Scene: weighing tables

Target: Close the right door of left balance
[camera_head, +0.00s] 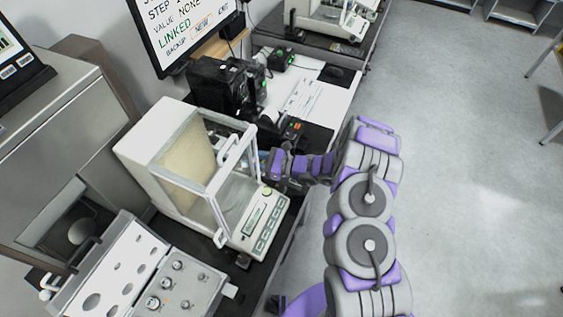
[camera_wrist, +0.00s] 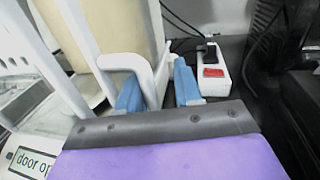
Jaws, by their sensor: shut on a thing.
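The left balance (camera_head: 165,147) is a white box with a glass weighing chamber and a keypad with a small display at the front. Its display (camera_wrist: 32,163) reads "door op" in the wrist view, the rest cut off. The right door has a white loop handle (camera_head: 238,150), which also shows in the wrist view (camera_wrist: 126,60). My gripper (camera_head: 264,160) is at the right side of the balance. Its blue fingers (camera_wrist: 158,88) are on either side of the handle's bar and shut on it. The door's exact opening is hard to tell.
A power strip with a red switch (camera_wrist: 212,72) lies just beyond the fingers. Black devices (camera_head: 225,85) and a monitor (camera_head: 185,30) stand behind the balance. A grey instrument (camera_head: 185,280) is at its front left. A second balance (camera_head: 325,18) stands farther off.

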